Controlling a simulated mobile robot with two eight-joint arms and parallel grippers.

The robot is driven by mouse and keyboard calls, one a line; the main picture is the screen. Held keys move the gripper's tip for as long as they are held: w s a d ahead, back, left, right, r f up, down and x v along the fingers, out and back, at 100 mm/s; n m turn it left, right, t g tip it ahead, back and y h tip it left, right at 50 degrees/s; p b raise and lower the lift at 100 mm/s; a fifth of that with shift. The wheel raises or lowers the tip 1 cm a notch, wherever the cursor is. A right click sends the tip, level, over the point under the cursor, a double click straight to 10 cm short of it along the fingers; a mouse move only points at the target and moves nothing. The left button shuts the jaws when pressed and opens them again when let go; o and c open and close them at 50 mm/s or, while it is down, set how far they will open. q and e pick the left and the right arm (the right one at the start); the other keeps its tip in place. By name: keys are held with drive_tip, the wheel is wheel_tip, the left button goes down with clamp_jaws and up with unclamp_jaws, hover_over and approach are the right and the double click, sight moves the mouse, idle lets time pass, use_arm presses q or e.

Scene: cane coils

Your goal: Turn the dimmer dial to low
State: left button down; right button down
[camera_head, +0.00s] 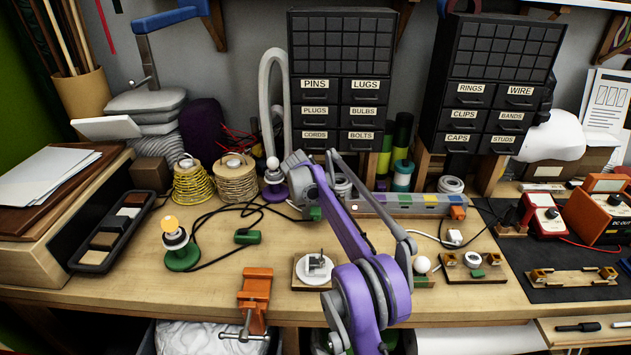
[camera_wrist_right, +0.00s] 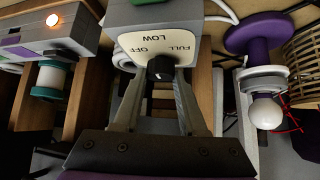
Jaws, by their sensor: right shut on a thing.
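In the right wrist view, the dimmer is a grey box (camera_wrist_right: 160,13) with a cream plate (camera_wrist_right: 192,48) marked FULL, OFF and LOW. Its small black dial (camera_wrist_right: 159,64) sits at the plate's edge nearest me. The fingers of my right gripper (camera_wrist_right: 161,76) are on both sides of the dial and shut on it. A pale mark shows on the dial, but I cannot tell which word it points to. In the head view, my purple right arm (camera_head: 345,225) reaches back over the bench and largely hides the dimmer. My left gripper is not in view.
A purple lamp base with an unlit white bulb (camera_wrist_right: 265,111) stands close right of the dimmer. A strip with a lit orange light (camera_wrist_right: 52,20) is at left. In the head view, a green-based lamp (camera_head: 183,257) has a yellow bulb. Drawer cabinets (camera_head: 341,95) stand behind.

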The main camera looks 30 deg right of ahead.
idle(0.3)
drive_tip(key=shift+c, duration=2.3)
unclamp_jaws()
drive_tip(key=v, duration=1.1)
drive_tip(key=shift+a, duration=0.1)
drive_tip(key=s+a+f+n+y, duration=0.1)
drive_tip(key=s+a+n+y, duration=0.1)
drive_tip(key=s+a, duration=0.65)
drive_tip(key=s+a+f+n+y, duration=0.1)
drive_tip(key=s+a+f+n, duration=0.15)
drive_tip(key=s, duration=1.05)
drive_tip(key=s+a+f+n+y, duration=0.1)
drive_tip(key=s+a+f, duration=0.3)
drive_tip(key=s, duration=0.6)
drive_tip(key=s+a+f+n+y, duration=0.2)
drive_tip(key=s+a+f, duration=0.3)
drive_tip(key=s, duration=0.5)
wheel_tip(320, 180, down, 2)
drive_tip(key=shift+s+f+n+g, duration=0.1)
drive_tip(key=shift+s+n+g, duration=0.3)
drive_tip(key=shift+n, duration=0.45)
